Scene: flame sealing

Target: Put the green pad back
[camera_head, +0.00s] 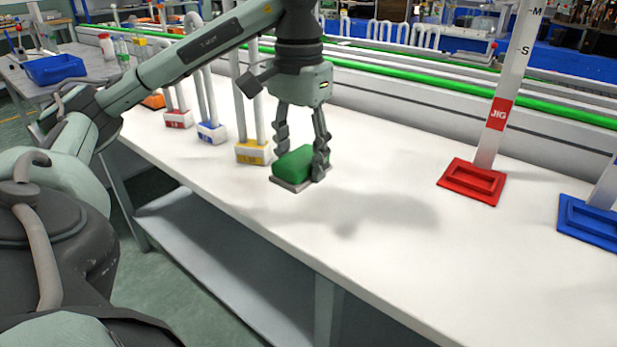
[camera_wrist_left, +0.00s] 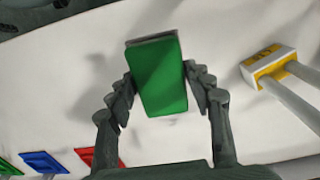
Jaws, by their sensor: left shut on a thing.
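The green pad (camera_head: 294,163) is a green block near the grey base plate (camera_head: 287,186) at the middle of the white table. My left gripper (camera_head: 302,158) points down and is shut on the pad, with one finger on each side. In the left wrist view the pad (camera_wrist_left: 158,78) lies between the two fingers (camera_wrist_left: 160,90), and a strip of the grey plate shows past its far end. I cannot tell whether the pad rests fully on the plate. My right gripper is not in view.
A yellow-labelled base with upright tubes (camera_head: 253,152) stands close left of my left gripper. Blue (camera_head: 211,132) and red (camera_head: 178,119) labelled ones stand farther left. A red JIG stand (camera_head: 472,182) and a blue stand (camera_head: 588,222) are at the right. The table between is clear.

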